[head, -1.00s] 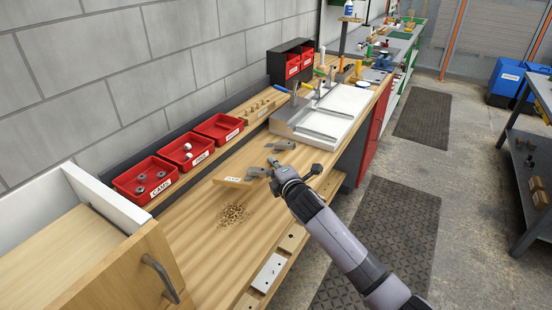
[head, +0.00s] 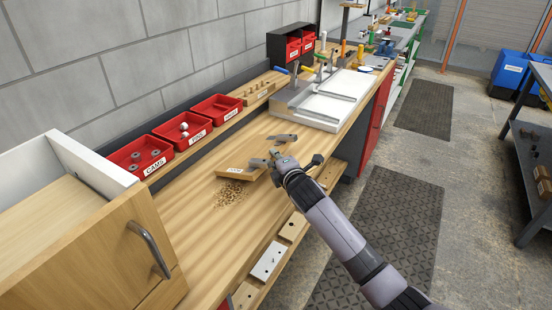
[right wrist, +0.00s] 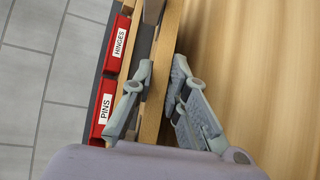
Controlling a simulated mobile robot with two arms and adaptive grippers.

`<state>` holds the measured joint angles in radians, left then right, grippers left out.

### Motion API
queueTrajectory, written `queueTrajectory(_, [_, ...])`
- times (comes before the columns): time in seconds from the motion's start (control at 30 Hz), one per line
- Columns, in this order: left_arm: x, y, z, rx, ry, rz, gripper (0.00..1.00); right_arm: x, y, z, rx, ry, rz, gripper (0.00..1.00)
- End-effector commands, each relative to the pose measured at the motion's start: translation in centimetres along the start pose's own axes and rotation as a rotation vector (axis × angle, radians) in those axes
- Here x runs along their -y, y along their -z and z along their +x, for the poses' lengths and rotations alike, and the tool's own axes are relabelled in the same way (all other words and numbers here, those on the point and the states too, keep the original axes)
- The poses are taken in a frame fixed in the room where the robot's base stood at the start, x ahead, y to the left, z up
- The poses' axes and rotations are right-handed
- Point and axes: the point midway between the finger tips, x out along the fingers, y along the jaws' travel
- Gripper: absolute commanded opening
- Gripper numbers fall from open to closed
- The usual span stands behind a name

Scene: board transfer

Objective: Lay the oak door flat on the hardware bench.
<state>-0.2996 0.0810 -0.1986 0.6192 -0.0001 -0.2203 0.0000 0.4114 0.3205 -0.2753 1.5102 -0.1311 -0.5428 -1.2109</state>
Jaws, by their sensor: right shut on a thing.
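The oak door, a small pale wooden board with a white label (head: 238,173), is tilted just above or touching the wooden hardware bench (head: 190,238); I cannot tell which. My right gripper (head: 277,151) is shut on the board, with one finger on each side of it. In the right wrist view the board (right wrist: 164,75) shows edge-on between the two grey fingers (right wrist: 160,100). The fingers and wrist hide part of it in the head view. My left gripper is out of view.
Red bins (head: 183,130) line the wall side. A pile of brown bits (head: 231,193) lies in front of the board. A white-topped fixture (head: 330,98) stands beyond it. A white-sided drawer unit (head: 95,170) fills the left. The near bench surface is clear.

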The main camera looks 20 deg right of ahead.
Motion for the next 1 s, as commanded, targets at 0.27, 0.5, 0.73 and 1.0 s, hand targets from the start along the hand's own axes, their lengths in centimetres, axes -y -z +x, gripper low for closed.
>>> queueTrajectory(0.27, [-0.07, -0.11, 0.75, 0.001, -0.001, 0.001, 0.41, 0.3, 0.08, 0.13, 0.0, -0.008, 0.002, 0.0])
queueTrajectory(0.5, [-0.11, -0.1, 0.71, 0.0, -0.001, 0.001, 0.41, 0.29, 0.08, 0.13, 0.0, -0.008, 0.002, 0.0])
queueTrajectory(0.73, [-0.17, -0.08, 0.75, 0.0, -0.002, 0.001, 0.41, 0.53, 0.13, 0.18, 0.0, -0.008, 0.001, 0.0])
queueTrajectory(1.0, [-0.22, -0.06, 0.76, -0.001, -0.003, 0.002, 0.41, 0.7, 0.16, 0.21, 0.0, -0.007, 0.001, 0.25])
